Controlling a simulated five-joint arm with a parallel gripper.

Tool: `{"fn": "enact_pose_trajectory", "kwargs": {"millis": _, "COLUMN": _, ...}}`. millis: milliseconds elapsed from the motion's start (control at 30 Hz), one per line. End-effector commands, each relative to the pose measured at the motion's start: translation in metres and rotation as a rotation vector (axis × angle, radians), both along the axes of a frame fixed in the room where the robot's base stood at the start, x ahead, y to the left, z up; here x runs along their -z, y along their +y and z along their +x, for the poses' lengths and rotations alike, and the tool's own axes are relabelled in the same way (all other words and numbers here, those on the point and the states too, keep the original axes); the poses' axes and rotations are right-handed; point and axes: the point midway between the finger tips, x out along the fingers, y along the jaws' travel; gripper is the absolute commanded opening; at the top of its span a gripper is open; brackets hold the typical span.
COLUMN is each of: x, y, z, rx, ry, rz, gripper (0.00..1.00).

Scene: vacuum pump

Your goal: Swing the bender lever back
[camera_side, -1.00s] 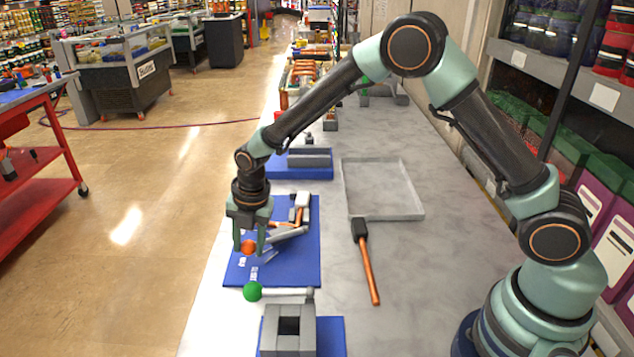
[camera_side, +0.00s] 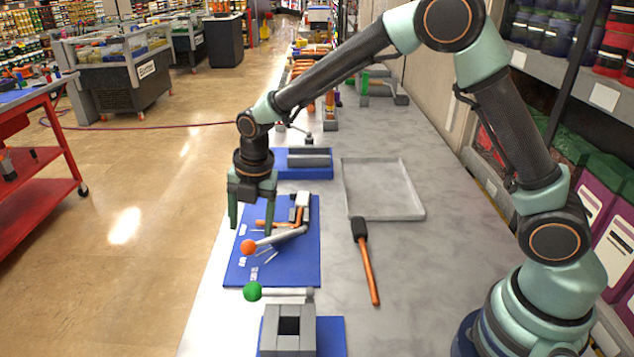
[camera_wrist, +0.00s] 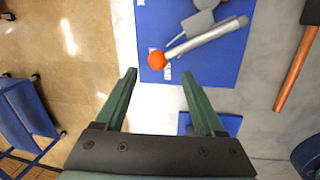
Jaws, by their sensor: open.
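The bender lever (camera_side: 282,238) is a grey bar ending in an orange ball (camera_side: 248,247), joined to a grey and white fixture (camera_side: 300,203) on a blue mat (camera_side: 294,270). In the wrist view the grey lever (camera_wrist: 210,36) runs from the orange ball (camera_wrist: 157,60) up to the right. My gripper (camera_side: 251,225) is open and empty, raised above the ball and clear of it. In the wrist view the ball appears just beyond the two green fingertips (camera_wrist: 159,76), with nothing between them.
A green-ball lever (camera_side: 253,291) and a grey block with a square hole (camera_side: 300,346) stand in front. A hammer with an orange handle (camera_side: 367,262) and an empty grey tray (camera_side: 381,190) lie to the right. Another blue mat (camera_side: 322,174) with a grey block is behind.

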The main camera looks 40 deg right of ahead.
Motion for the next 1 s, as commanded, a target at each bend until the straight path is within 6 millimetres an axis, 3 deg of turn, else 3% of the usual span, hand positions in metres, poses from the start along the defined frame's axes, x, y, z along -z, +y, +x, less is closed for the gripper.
{"fn": "enact_pose_trajectory", "kwargs": {"millis": 100, "x": -0.025, "y": -0.002, "z": -0.004, "rx": 0.0, "ry": -0.003, "rz": 0.001, "gripper": 0.71}}
{"fn": "enact_pose_trajectory", "kwargs": {"millis": 300, "x": -0.05, "y": -0.003, "z": -0.009, "rx": 0.001, "ry": 0.0, "rz": 0.0, "gripper": 0.71}}
{"fn": "enact_pose_trajectory", "kwargs": {"millis": 700, "x": -0.058, "y": -0.004, "z": -0.01, "rx": 0.001, "ry": 0.002, "rz": 0.0, "gripper": 0.71}}
{"fn": "enact_pose_trajectory", "kwargs": {"millis": 767, "x": -0.058, "y": -0.004, "z": -0.01, "rx": 0.002, "ry": 0.002, "rz": 0.0, "gripper": 0.52}}
{"fn": "enact_pose_trajectory", "kwargs": {"millis": 900, "x": -0.057, "y": -0.003, "z": -0.008, "rx": 0.077, "ry": 0.002, "rz": 0.014, "gripper": 0.0}}
{"fn": "enact_pose_trajectory", "kwargs": {"millis": 1000, "x": -0.054, "y": -0.002, "z": -0.003, "rx": 0.23, "ry": -0.001, "rz": 0.044, "gripper": 0.0}}
